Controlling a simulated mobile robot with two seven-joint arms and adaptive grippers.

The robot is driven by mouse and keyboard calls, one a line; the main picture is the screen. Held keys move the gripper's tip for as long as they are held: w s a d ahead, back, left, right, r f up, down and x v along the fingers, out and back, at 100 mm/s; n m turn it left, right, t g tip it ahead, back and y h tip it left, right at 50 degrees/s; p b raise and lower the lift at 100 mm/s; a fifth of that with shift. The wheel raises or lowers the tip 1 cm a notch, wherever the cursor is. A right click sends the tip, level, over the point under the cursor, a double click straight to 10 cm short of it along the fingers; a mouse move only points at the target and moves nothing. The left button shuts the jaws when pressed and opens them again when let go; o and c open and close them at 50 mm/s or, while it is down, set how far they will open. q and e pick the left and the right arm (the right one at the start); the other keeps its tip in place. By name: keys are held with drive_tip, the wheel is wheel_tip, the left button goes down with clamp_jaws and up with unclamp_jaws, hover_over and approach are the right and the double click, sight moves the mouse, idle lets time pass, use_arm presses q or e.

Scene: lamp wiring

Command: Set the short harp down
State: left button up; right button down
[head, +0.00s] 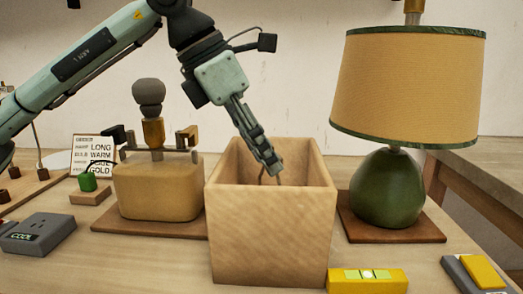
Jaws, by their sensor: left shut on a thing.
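My left gripper (273,168) comes down from the upper left and has its fingertips inside the mouth of a tan, open-topped box (270,238). It is shut on a thin, dark, curved wire piece, which looks like the short harp (262,177). Only a little of this piece shows by the fingertips, against the box's inner wall. The box's front wall hides its lower part, so I cannot tell whether it touches the bottom. My right gripper is not in view.
A green lamp (388,190) with a tan shade stands right of the box. A tan lamp base (158,187) stands left. A yellow level (367,280) lies in front. A grey "COOL" block (38,235) and a sign card (93,155) are at the left.

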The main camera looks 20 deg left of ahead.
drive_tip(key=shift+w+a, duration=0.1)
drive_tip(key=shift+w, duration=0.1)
use_arm(q)
drive_tip(key=shift+f, duration=0.1)
drive_tip(key=o, duration=1.3)
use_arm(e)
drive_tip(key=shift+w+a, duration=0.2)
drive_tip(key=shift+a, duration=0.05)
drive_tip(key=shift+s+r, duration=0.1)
use_arm(q)
drive_tip(key=p+v, duration=0.1)
drive_tip(key=v, duration=1.1)
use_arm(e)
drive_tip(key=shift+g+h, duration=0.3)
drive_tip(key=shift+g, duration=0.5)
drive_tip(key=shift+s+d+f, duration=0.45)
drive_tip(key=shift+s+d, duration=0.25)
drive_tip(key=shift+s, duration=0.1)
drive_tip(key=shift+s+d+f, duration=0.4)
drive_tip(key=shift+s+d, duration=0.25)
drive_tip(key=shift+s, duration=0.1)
